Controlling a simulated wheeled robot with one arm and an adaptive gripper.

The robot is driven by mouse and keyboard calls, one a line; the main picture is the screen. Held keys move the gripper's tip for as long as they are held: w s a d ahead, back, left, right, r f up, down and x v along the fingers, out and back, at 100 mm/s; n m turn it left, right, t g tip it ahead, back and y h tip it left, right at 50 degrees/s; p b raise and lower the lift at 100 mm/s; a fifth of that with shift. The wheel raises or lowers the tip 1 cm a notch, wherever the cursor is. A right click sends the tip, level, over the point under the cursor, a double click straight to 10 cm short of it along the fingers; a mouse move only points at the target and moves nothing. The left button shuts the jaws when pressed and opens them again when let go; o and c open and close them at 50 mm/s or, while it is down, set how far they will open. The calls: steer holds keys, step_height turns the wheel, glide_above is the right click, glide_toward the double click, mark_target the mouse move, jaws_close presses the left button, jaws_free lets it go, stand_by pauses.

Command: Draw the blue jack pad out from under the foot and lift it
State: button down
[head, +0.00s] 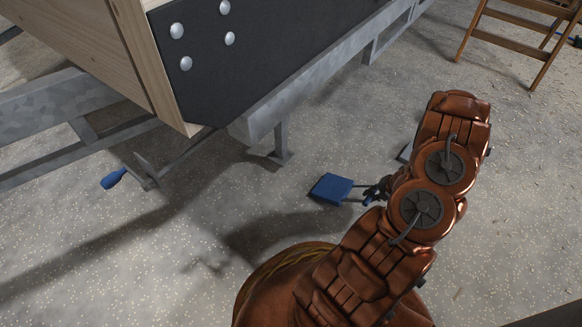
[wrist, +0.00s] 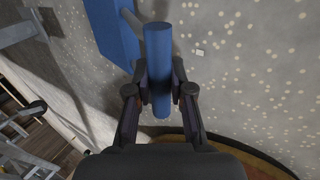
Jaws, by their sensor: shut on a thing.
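My gripper (head: 376,191) is shut on the pad's handle, mostly hidden by my arm there. In the wrist view the fingers (wrist: 159,78) close from both sides on the round blue handle (wrist: 158,45), and part of the pad (wrist: 116,32) shows at upper left. I cannot tell whether the pad touches the floor.
The trailer's steel frame (head: 325,75) and dark-panelled wooden wall overhang the upper left. A wooden stepladder (head: 508,42) stands at the upper right. The speckled floor around the pad is open toward me.

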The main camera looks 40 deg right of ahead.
steer(key=shift+f, duration=0.15)
steer(key=shift+f+b, duration=1.15)
steer(key=shift+f, duration=2.05)
steer(key=c, duration=1)
jaws_free()
steer(key=shift+o, duration=0.2)
steer(key=v, duration=1.2)
steer(key=shift+r, duration=0.1)
